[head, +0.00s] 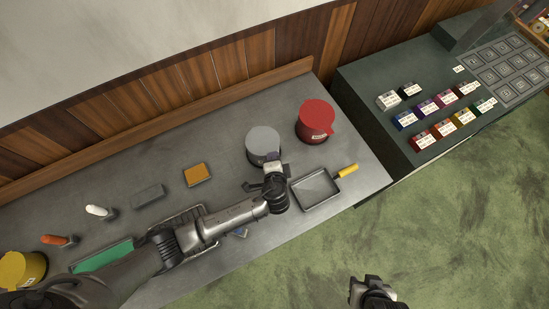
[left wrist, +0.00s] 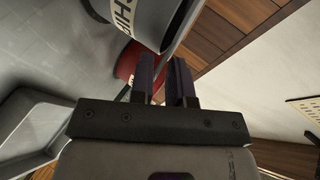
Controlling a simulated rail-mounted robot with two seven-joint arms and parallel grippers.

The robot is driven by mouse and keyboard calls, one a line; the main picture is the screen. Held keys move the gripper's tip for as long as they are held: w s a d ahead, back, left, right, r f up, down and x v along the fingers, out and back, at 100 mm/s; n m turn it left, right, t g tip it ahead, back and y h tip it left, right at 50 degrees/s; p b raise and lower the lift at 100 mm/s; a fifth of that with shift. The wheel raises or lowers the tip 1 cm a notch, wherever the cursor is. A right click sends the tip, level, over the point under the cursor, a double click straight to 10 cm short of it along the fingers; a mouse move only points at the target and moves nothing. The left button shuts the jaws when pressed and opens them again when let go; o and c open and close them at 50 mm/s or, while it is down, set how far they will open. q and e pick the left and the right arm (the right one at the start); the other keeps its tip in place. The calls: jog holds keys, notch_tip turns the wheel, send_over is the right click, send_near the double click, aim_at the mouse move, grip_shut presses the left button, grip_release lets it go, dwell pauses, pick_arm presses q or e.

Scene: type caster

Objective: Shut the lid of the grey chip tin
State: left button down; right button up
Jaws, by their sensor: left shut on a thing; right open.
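The grey chip tin (head: 262,157) stands on the grey counter, and its round grey lid (head: 264,140) lies over its top in the head view. I cannot tell whether the lid is fully down. In the left wrist view the tin (left wrist: 150,22) fills the upper part, its label partly visible. My right gripper (head: 372,286) is open and empty over the green floor.
A red tin (head: 316,120) stands close right of the grey tin. A shallow pan (head: 315,188) with a yellow handle lies right of my left gripper. An orange block (head: 197,174) and a grey block (head: 148,195) lie left. A yellow tin (head: 22,268) stands far left.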

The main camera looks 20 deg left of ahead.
pick_arm(q)
jog(key=shift+a+f, duration=0.1)
jog(key=c, duration=1.3)
grip_release()
jog(key=shift+c, duration=0.2)
jog(key=v, duration=1.3)
jog(key=shift+s+r, duration=0.25)
jog(key=shift+s, duration=0.05)
jog(key=shift+c, duration=0.3)
